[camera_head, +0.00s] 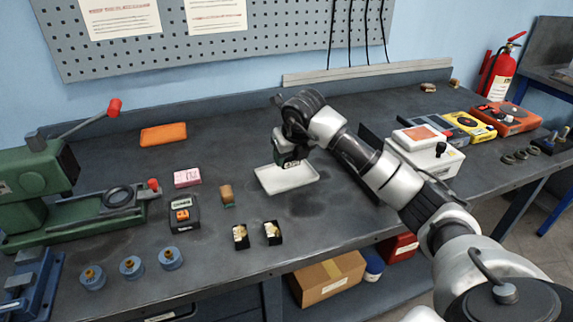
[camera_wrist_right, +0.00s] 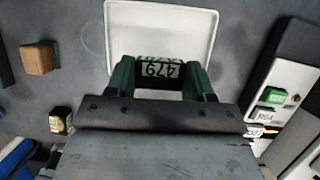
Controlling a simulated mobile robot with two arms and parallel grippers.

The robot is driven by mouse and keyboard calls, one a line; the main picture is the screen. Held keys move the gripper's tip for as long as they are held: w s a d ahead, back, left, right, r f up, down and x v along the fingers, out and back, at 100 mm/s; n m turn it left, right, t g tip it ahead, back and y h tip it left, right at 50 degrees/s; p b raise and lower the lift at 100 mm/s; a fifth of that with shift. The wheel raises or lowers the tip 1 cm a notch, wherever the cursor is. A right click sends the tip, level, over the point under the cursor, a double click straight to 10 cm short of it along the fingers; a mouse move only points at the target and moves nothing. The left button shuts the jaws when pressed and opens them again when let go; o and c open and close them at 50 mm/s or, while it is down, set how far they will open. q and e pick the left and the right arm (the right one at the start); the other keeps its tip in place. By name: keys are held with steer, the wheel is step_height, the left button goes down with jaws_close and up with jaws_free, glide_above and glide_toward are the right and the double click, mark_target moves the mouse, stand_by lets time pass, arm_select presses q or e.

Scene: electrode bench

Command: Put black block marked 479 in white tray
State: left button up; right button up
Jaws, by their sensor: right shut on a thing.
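The white tray (camera_head: 287,181) lies on the bench near the middle in the head view. It also shows in the right wrist view (camera_wrist_right: 206,30). My right gripper (camera_head: 286,158) is above the tray, pointing down. It is shut on the black block marked 479 (camera_wrist_right: 159,69), whose label shows between the green fingers in the wrist view. The block is over the tray's near part in that view. Whether it touches the tray floor I cannot tell. My left gripper is not in either view.
A black meter (camera_head: 184,214) and green press (camera_head: 35,185) are farther left. A white device (camera_head: 425,155) stands right, behind my arm.

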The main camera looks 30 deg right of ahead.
mark_target(287, 177)
steer(key=shift+w+d+f, duration=0.1)
steer(key=shift+w+f, duration=0.2)
steer(key=shift+w, duration=0.2)
steer(key=shift+w+d+f, duration=0.1)
steer(key=shift+w+f, duration=0.2)
steer(key=shift+w, duration=0.2)
step_height(287, 177, down, 4)
steer(key=shift+r+p, duration=0.1)
steer(key=shift+p, duration=0.25)
steer(key=shift+f, duration=0.2)
steer(key=o, duration=1.1)
steer(key=shift+c, duration=0.2)
